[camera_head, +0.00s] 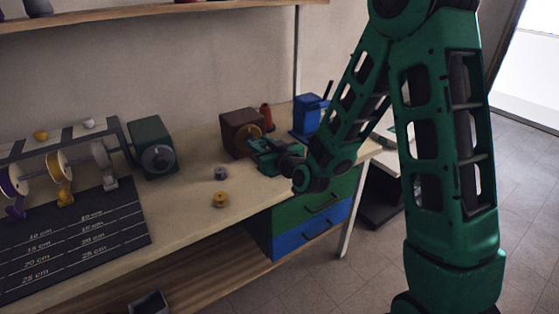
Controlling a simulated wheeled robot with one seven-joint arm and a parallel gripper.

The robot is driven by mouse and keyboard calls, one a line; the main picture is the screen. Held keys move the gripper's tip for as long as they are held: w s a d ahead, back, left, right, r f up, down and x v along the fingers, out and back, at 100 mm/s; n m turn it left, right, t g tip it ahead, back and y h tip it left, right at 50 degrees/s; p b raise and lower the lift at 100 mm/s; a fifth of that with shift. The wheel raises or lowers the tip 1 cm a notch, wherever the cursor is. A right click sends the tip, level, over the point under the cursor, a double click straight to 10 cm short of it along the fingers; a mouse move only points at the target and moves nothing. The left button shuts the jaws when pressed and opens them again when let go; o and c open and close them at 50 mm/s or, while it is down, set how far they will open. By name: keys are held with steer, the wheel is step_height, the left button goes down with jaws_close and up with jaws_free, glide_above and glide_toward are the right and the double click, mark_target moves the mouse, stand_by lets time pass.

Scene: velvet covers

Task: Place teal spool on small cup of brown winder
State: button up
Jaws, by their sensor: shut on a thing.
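The brown winder (234,128) is a dark brown box near the back of the workbench, with a round orange-brown part on its right-hand face. My gripper (254,144) reaches in from the right and is at the winder's front right side, close to that round part. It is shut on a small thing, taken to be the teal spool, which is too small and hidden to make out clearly. The small cup of the winder is also hidden by my gripper. I cannot tell whether the spool touches the cup.
A grey spool (220,173) and a yellow spool (220,199) stand on the bench in front. A green winder (153,149) is to the left, a blue winder (306,114) to the right, and a reddish spool (265,117) behind. A black measuring mat (75,240) lies at left.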

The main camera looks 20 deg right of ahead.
steer(key=w+d+f, duration=0.4)
steer(key=d, duration=0.1)
steer(key=w+d+f, duration=0.2)
steer(key=w+d, duration=0.1)
steer(key=shift+d+f, duration=0.2)
steer(key=shift+f, duration=2.05)
steer(key=shift+f, duration=0.1)
steer(key=o, duration=1)
